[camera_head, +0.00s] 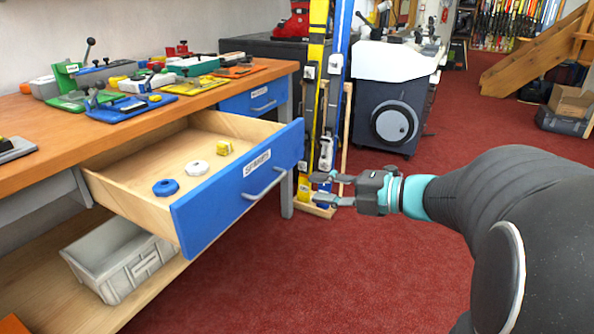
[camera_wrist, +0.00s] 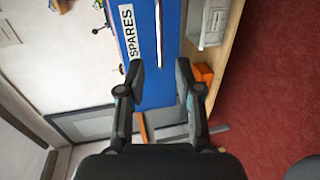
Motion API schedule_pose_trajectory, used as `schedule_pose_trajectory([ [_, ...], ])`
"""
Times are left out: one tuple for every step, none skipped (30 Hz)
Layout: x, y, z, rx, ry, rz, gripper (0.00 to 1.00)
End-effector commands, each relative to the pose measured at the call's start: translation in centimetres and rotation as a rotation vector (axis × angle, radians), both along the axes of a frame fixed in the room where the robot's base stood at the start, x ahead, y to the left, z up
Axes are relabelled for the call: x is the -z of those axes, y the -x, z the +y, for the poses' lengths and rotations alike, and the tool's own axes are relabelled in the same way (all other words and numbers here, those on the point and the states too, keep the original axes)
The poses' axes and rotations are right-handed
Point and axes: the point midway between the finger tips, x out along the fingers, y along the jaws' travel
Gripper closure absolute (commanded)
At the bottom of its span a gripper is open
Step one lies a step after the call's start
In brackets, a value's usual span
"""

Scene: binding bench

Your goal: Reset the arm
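My gripper (camera_head: 322,188) is in the middle of the head view, at the end of my arm, which reaches in from the right. Its two fingers are apart and nothing shows between them. It is to the right of the open drawer's blue front (camera_head: 236,190), clear of the handle. In the wrist view my gripper (camera_wrist: 160,80) also shows spread fingers, with the blue drawer front (camera_wrist: 150,88) labelled SPARES beyond them.
The pulled-out drawer holds a blue knob (camera_head: 166,187), a white knob (camera_head: 196,167) and a yellow block (camera_head: 224,148). A grey bin (camera_head: 118,262) stands on the shelf below. Skis (camera_head: 315,90) stand behind my gripper. Red carpet in front is clear.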

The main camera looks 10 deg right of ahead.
Motion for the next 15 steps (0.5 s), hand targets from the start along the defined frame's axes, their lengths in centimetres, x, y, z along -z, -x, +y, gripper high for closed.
schedule_pose_trajectory([
  [0.2, -0.2, -0.2, 0.015, -0.002, 0.014, 0.65],
  [0.4, -0.4, -0.4, 0.030, 0.001, 0.024, 0.65],
  [0.7, -0.8, -1.0, 0.063, 0.006, 0.038, 0.65],
  [0.8, -1.3, -1.5, 0.098, 0.007, 0.050, 0.65],
  [1.0, -1.8, -2.2, 0.140, 0.005, 0.060, 0.65],
  [1.3, -2.7, -3.3, 0.210, 0.000, 0.077, 0.65],
  [1.4, -3.3, -4.2, 0.269, -0.008, 0.090, 0.65],
  [1.7, -4.0, -5.4, 0.334, -0.019, 0.106, 0.65],
  [2.0, -4.7, -6.9, 0.423, -0.037, 0.126, 0.65],
  [2.2, -5.2, -8.1, 0.494, -0.053, 0.143, 0.65],
  [2.4, -5.5, -9.4, 0.562, -0.071, 0.158, 0.65],
  [2.6, -5.8, -11.0, 0.654, -0.096, 0.178, 0.65],
  [2.8, -5.9, -12.2, 0.722, -0.117, 0.193, 0.65],
  [2.9, -5.8, -13.3, 0.789, -0.138, 0.208, 0.65],
  [3.1, -5.7, -14.8, 0.877, -0.170, 0.227, 0.65],
])
